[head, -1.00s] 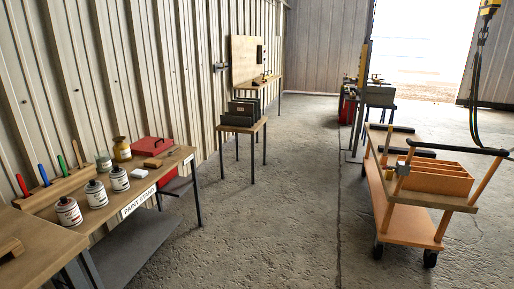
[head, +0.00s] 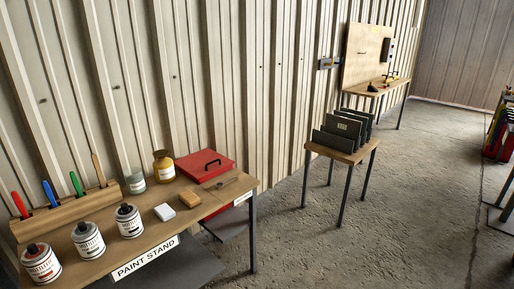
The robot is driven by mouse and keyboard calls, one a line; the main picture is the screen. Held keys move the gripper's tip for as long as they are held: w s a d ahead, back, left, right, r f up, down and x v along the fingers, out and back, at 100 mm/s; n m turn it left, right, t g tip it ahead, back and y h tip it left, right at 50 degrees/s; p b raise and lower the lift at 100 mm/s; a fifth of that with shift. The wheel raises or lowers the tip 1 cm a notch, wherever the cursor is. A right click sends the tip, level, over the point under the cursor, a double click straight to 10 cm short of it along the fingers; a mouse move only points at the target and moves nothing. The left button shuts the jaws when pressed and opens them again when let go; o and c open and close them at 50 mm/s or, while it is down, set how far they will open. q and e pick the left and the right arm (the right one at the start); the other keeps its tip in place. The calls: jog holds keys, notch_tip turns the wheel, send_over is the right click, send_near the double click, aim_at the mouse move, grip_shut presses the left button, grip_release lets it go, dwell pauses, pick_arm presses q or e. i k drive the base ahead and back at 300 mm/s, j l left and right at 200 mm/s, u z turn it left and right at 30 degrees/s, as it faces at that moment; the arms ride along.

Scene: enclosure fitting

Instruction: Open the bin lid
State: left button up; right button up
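A red bin lid (head: 190,163) with a black handle (head: 207,167) shows at the far right end of the paint stand, by the corrugated wall. The lid looks shut. Part of the red body and a pale label (head: 242,199) show past the table's right end; the rest of the bin is hidden by the tabletop. Neither of my grippers is in view.
The paint stand (head: 150,240) holds several paint cans, brushes in a wooden rack (head: 70,213), jars and small blocks. A small table with grey panels (head: 345,130) stands to the right. The concrete floor (head: 400,220) between is clear.

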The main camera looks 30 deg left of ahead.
aim_at(200, 165)
jog(key=i+l+u, duration=0.1)
jog(key=i+u, duration=0.3)
jog(key=i+l+u, duration=0.4)
jog(key=i, duration=0.15)
jog(key=i+l+u, duration=0.35)
jog(key=i+j, duration=0.05)
jog(key=i, duration=0.1)
